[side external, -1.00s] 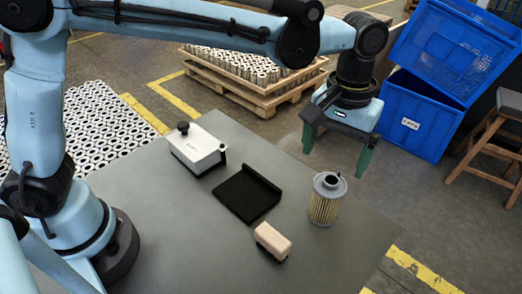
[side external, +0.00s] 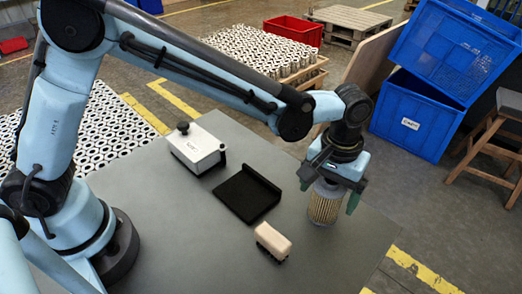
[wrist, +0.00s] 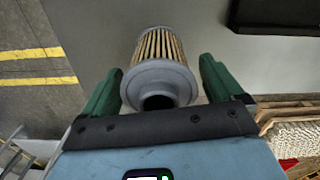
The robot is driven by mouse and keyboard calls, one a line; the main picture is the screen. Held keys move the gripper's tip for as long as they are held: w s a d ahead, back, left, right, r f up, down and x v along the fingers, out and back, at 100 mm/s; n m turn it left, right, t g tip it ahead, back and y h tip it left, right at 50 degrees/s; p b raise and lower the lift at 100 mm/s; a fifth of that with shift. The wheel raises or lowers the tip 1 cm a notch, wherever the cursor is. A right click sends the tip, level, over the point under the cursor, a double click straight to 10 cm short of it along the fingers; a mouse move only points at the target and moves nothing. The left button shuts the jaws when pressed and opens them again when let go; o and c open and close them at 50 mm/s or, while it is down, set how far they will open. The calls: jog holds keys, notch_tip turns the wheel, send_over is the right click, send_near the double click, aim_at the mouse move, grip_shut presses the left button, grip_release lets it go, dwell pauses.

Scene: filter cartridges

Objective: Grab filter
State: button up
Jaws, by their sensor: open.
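The filter (side external: 323,204) is a pleated tan cylinder with a grey cap, standing upright on the grey table near its right edge. In the wrist view the filter (wrist: 160,62) sits between the two green fingers, its grey end cap and dark opening facing the camera. My gripper (side external: 329,194) is open and lowered over the filter, one finger on each side. In the wrist view my gripper (wrist: 157,75) shows gaps between both fingers and the filter. The filter's top is partly hidden by my gripper in the side view.
A black angled holder (side external: 247,194) lies left of the filter. A wood-topped brush (side external: 273,240) is in front of it. A white box with a black knob (side external: 198,150) stands farther back left. Blue crates (side external: 415,115) are on the floor beyond the table (side external: 200,240).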

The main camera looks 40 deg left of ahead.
jog(key=c, duration=1)
jog(key=shift+r, duration=0.1)
